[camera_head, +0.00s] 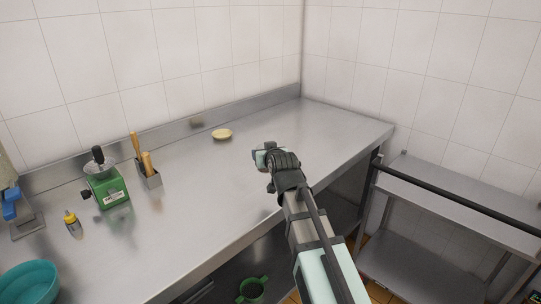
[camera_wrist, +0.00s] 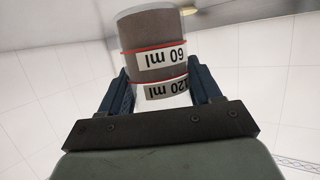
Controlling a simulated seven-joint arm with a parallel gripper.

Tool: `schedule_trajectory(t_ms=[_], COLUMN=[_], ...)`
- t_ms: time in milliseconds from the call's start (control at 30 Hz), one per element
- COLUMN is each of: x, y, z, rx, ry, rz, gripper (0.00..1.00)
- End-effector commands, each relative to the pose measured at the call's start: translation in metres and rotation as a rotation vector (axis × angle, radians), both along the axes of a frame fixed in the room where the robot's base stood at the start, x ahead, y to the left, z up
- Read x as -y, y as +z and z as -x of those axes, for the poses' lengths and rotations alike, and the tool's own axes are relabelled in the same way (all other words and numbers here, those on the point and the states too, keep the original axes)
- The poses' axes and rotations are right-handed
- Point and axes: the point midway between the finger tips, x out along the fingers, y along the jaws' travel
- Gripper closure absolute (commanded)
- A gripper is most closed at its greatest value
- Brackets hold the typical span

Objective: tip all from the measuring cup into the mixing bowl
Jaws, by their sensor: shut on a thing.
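My gripper (camera_head: 268,158) is above the counter's front part, right of centre in the head view. In the wrist view my gripper (camera_wrist: 163,88) is shut on the measuring cup (camera_wrist: 157,60), with one dark finger on each side. The cup is clear, with red rings and labels for 60 ml and 120 ml that read upside down in this view. A brown-grey filling shows at its base end. In the head view the cup is mostly hidden by the gripper. A teal bowl (camera_head: 28,283), likely the mixing bowl, stands at the bottom left, cut off by the frame; its inside looks empty.
A green scale (camera_head: 112,190) and a utensil holder (camera_head: 149,175) stand left of centre. A yellow-capped bottle (camera_head: 72,222) is near the bowl. A yellowish dish (camera_head: 222,134) lies near the back wall. The counter (camera_head: 205,205) between gripper and scale is clear.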

Motion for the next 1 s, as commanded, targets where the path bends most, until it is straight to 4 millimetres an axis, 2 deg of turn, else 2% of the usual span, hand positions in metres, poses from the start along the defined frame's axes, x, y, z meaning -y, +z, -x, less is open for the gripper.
schedule_trajectory(t_ms=[267, 467, 767, 1000], x=[-0.062, -0.127, -0.224, -0.296], y=[0.004, 0.006, 0.007, 0.007], z=[0.018, 0.043, 0.091, 0.140], rx=[0.000, 0.000, 0.000, 0.000], ry=[0.070, 0.157, 0.294, 0.408], rz=[0.000, 0.001, 0.001, 0.000], gripper=[0.74, 0.74, 0.74, 0.74])
